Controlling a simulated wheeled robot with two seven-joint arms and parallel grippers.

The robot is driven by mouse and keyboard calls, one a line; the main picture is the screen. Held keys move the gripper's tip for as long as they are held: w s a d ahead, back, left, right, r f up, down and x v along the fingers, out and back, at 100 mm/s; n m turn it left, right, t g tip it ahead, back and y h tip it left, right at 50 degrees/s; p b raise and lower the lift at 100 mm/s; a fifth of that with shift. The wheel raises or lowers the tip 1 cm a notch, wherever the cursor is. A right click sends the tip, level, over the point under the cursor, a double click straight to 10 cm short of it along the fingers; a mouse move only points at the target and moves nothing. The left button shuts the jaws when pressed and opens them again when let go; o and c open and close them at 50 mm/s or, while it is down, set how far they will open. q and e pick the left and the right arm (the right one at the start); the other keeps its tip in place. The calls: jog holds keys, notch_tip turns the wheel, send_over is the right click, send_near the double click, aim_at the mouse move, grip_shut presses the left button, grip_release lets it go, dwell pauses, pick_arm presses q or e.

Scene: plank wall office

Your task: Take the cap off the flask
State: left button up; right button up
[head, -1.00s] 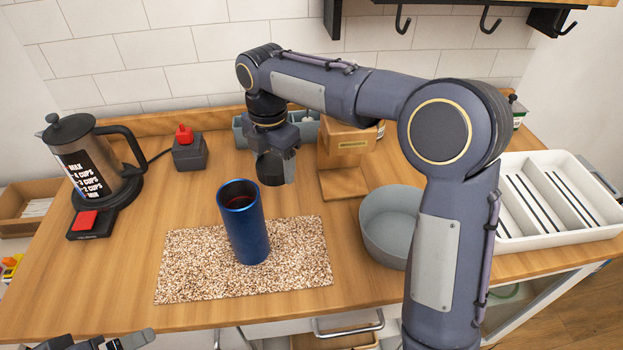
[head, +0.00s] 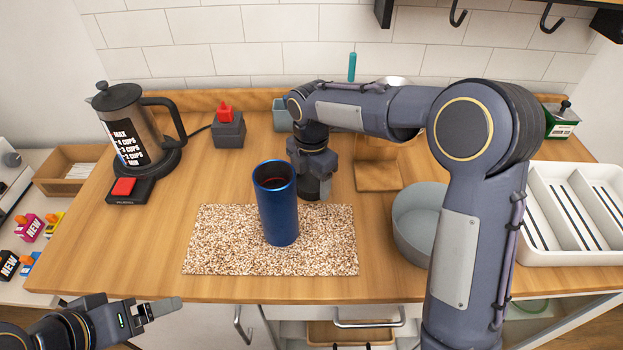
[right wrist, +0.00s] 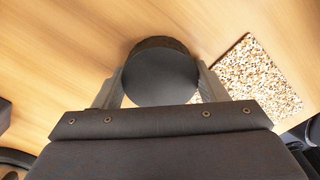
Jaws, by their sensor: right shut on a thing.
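The blue flask (head: 278,212) stands upright on the speckled mat (head: 330,250) with its top open and a dark red inside showing. My right gripper (head: 315,178) is behind and to the right of the flask, pointing down. It is shut on the dark round cap (head: 314,190), apart from the flask. In the right wrist view the cap (right wrist: 161,76) sits between the two fingers, above or on bare wood beside the mat; I cannot tell if it touches the table. My left gripper (head: 162,308) is at the front left, clear of everything; its jaw gap is unclear.
A coffee press (head: 137,130) and a grey box with a red knob (head: 229,130) stand at the back left. A grey bowl (head: 420,228) and a white divided tray (head: 570,258) are to the right. A wooden stand (head: 378,176) is behind my right arm.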

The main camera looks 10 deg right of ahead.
jog(key=o, duration=0.8)
jog(key=shift+f, duration=0.1)
